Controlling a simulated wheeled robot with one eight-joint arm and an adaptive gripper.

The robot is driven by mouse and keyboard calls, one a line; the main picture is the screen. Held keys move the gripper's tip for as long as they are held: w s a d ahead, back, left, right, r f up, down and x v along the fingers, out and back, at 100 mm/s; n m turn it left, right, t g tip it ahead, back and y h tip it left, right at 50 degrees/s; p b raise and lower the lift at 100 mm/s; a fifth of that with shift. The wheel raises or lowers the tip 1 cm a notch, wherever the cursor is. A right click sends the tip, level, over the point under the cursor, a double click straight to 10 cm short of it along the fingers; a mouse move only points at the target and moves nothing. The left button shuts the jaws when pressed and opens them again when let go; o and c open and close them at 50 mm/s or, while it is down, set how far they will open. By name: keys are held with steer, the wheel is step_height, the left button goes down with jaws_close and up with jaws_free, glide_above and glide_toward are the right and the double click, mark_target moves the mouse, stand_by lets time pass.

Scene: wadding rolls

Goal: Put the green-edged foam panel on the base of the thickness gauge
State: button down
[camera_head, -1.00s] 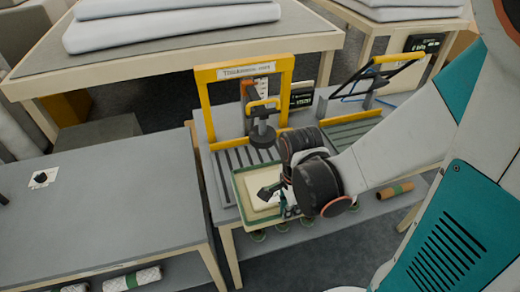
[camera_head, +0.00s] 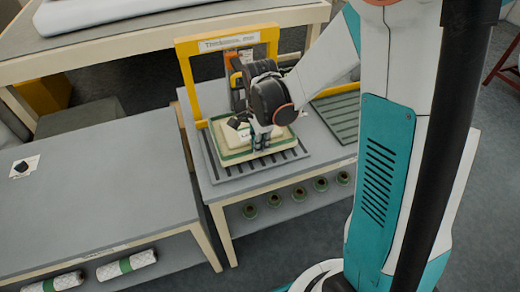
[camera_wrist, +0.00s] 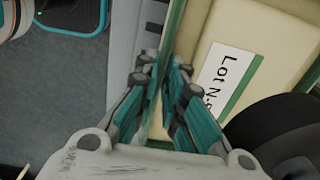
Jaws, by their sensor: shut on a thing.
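The cream foam panel with a green edge (camera_head: 224,133) is over the slotted grey base (camera_head: 222,172) of the thickness gauge in the head view. The gauge has a yellow frame (camera_head: 187,82) with a label on its top bar. My gripper (camera_head: 261,146) is shut on the panel's near edge. In the wrist view the fingers (camera_wrist: 166,72) pinch the edge, and the panel (camera_wrist: 195,25) shows a white "Lot N" label. My wrist hides part of the panel and the gauge's plunger. I cannot tell whether the panel touches the base.
A second slotted base (camera_head: 342,115) stands to the right on the same table. Green-ended rolls (camera_head: 275,200) lie on the shelf below. A mostly bare grey table (camera_head: 90,190) stands at the left, with a gap between the tables.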

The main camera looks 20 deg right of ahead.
step_height(320, 180, down, 2)
steer(key=shift+f, duration=0.1)
steer(key=c, duration=1.7)
jaws_free()
steer(key=shift+b, duration=0.3)
